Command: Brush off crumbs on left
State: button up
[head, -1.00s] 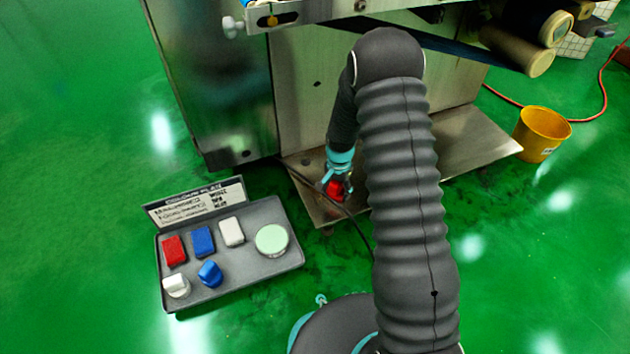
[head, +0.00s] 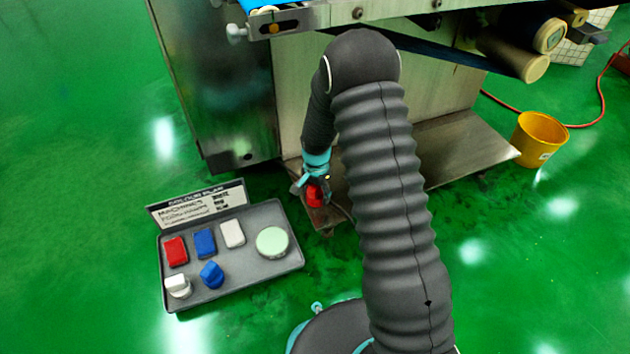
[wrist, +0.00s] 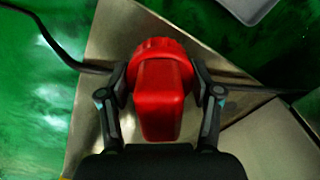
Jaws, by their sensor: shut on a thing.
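My gripper (head: 314,192) is shut on a red brush (head: 314,197), low over the left end of the machine's metal base plate (head: 465,140). In the wrist view the red brush (wrist: 163,90) sits between the two fingers of my gripper (wrist: 163,92), with its broad round end away from the palm. The metal plate (wrist: 100,50) lies beneath it, with green floor past its edges. I cannot tell whether the brush touches the plate. No crumbs can be made out in either view.
A grey tray (head: 235,280) on the floor at left holds red, blue and white blocks, a white and a blue brush, and a pale green round pad. A yellow bucket (head: 540,138) stands at right. The machine body (head: 225,100) rises behind.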

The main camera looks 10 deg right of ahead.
jog(key=shift+r+p, duration=1.4)
jog(key=shift+r, duration=1.2)
jog(key=shift+f, duration=0.1)
